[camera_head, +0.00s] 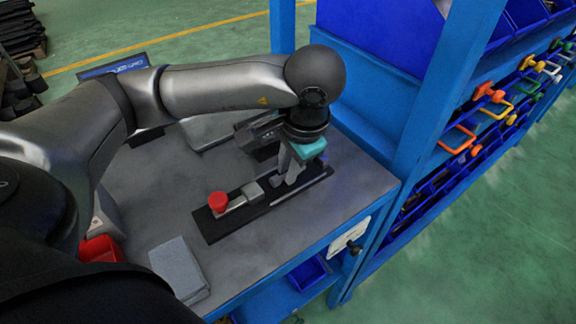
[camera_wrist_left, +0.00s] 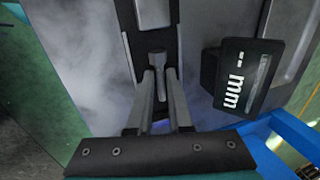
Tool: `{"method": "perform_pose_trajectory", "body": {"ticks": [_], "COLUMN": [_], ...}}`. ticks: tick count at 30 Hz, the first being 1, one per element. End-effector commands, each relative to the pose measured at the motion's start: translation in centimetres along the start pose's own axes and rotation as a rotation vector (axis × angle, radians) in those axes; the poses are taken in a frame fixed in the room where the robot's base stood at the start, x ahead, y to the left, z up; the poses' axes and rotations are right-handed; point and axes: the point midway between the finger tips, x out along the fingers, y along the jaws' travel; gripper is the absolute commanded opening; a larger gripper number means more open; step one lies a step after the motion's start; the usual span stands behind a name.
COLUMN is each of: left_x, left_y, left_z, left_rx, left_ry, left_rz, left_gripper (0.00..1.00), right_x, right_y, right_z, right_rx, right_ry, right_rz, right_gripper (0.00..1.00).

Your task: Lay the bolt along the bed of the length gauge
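The length gauge (camera_head: 227,229) is a long dark base on the grey bench, with a red knob (camera_head: 218,202) at its left end and a grey jaw block (camera_head: 253,190) mid-length. My left gripper (camera_head: 287,177) points down over the right part of its bed. In the left wrist view, the grey bolt (camera_wrist_left: 157,65) lies along the dark bed (camera_wrist_left: 130,60), its head beyond the fingertips. The left gripper's fingers (camera_wrist_left: 159,78) are close on both sides of its shank. Contact under the bolt is hidden. My right gripper is not in view.
A dark readout marked mm (camera_wrist_left: 240,75) stands beside the bed. A grey box (camera_head: 178,268) and a red bin (camera_head: 100,249) are at the bench's left front. A blue rack post (camera_head: 420,110) rises at the right.

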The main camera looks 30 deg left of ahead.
Motion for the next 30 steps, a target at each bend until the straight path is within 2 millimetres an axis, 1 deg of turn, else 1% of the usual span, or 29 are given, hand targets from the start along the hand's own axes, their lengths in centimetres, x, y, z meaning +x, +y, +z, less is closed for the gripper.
{"method": "perform_pose_trajectory", "body": {"ticks": [1,6,14,17,20,23,24,27,30], "left_x": [0.1,0.1,0.1,-0.2,-0.8,-1.9,-3.0,-5.4,-7.3], "left_y": [0.0,0.0,0.1,0.0,-0.1,-0.3,-0.3,-0.4,-0.4], "left_z": [0.0,0.0,0.0,0.0,0.0,-0.1,-0.2,-0.2,-0.1], "left_rx": [0.0,0.0,0.001,0.002,0.002,0.002,0.001,0.001,0.002], "left_ry": [0.0,0.0,0.0,-0.001,-0.001,0.002,0.009,0.007,0.005], "left_rz": [0.0,0.0,0.002,0.002,0.002,0.002,0.0,-0.002,-0.001], "left_gripper": [0.25,0.43,0.43,0.43,0.43,0.43,0.43,0.43,0.43], "right_x": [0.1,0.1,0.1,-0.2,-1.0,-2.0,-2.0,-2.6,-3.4], "right_y": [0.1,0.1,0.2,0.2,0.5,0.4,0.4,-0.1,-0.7], "right_z": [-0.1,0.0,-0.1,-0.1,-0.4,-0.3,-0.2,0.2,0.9], "right_rx": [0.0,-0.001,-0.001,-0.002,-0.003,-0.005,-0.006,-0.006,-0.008], "right_ry": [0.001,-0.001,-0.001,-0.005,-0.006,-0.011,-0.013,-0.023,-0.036], "right_rz": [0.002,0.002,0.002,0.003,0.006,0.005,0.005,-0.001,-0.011], "right_gripper": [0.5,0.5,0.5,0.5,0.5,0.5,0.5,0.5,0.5]}}
